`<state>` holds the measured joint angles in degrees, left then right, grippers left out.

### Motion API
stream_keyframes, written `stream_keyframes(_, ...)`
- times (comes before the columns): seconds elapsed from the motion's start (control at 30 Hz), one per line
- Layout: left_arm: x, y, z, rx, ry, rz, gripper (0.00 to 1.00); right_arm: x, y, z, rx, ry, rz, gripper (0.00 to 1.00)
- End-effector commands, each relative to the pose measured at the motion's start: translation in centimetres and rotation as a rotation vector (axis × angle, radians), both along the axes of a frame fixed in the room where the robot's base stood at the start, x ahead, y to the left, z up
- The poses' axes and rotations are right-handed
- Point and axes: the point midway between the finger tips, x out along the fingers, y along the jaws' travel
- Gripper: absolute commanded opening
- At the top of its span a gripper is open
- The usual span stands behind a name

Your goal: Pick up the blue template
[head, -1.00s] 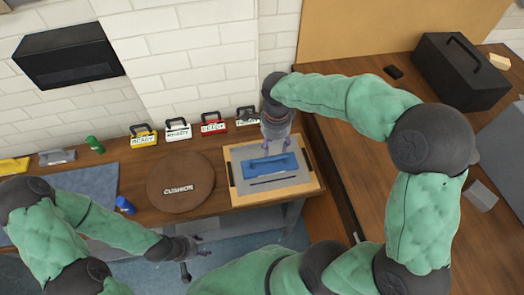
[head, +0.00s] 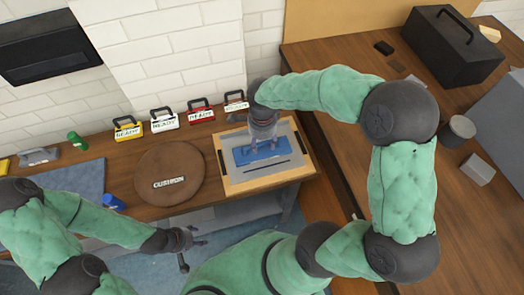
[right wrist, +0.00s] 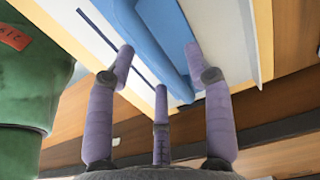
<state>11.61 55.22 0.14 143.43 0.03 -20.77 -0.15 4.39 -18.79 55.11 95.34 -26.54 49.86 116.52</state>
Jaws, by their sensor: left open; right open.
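The blue template (head: 278,157) lies flat on a grey panel in a light wooden tray (head: 232,189) on the bench. It has a raised blue handle ridge, seen close in the right wrist view (right wrist: 160,45). My right gripper (head: 263,148) is open over the template, pointing down. In the right wrist view its purple fingers (right wrist: 160,75) are spread on both sides of the ridge; whether they touch it I cannot tell. My left gripper (head: 194,243) is open and empty, in front of the bench and low in the picture.
Several labelled boxes, including a red one (head: 201,113), stand along the wall. A blue bottle (head: 114,202) and a green bottle (head: 77,140) are further left. A black case (head: 445,50) stands on the right table.

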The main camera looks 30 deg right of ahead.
Motion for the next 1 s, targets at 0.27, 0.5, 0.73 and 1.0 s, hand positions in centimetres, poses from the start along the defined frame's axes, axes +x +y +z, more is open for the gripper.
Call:
stream_keyframes(0.27,0.00,0.00,-0.66,0.000,0.000,0.000,0.55,0.03,-0.05,-1.84,0.000,0.000,-0.001,0.52)
stream_keyframes(0.5,0.00,0.00,-0.63,0.000,0.000,0.000,0.55,0.02,-0.05,-1.80,0.000,0.001,-0.001,0.13)
stream_keyframes(0.73,0.00,0.00,-0.64,0.000,0.000,0.000,0.55,0.11,-0.08,-1.70,0.000,-0.002,-0.001,0.00)
stream_keyframes(1.0,0.00,0.00,-0.46,0.000,0.000,0.000,0.55,0.12,-0.08,-1.23,0.000,-0.002,-0.001,0.00)
